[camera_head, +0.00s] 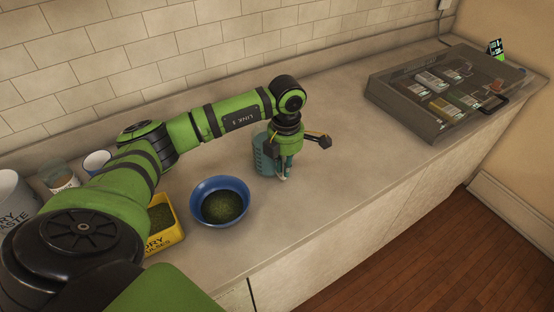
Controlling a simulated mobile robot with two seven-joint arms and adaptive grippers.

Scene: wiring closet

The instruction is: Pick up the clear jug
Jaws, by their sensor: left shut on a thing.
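The clear jug (263,158) stands upright on the counter, tinted blue-green, just right of the blue bowl. My left gripper (284,172) points down over its right side and is shut on it. The gripper and wrist hide much of the jug, so I cannot tell which part the fingers hold. I cannot see a gap between the jug and the counter. My right gripper is out of view.
A blue bowl (221,203) with dark green contents and a yellow tub (163,224) stand left of the jug. White containers (14,193) sit at far left. A clear-lidded case (415,118) lies at the right. The counter (345,145) between is clear.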

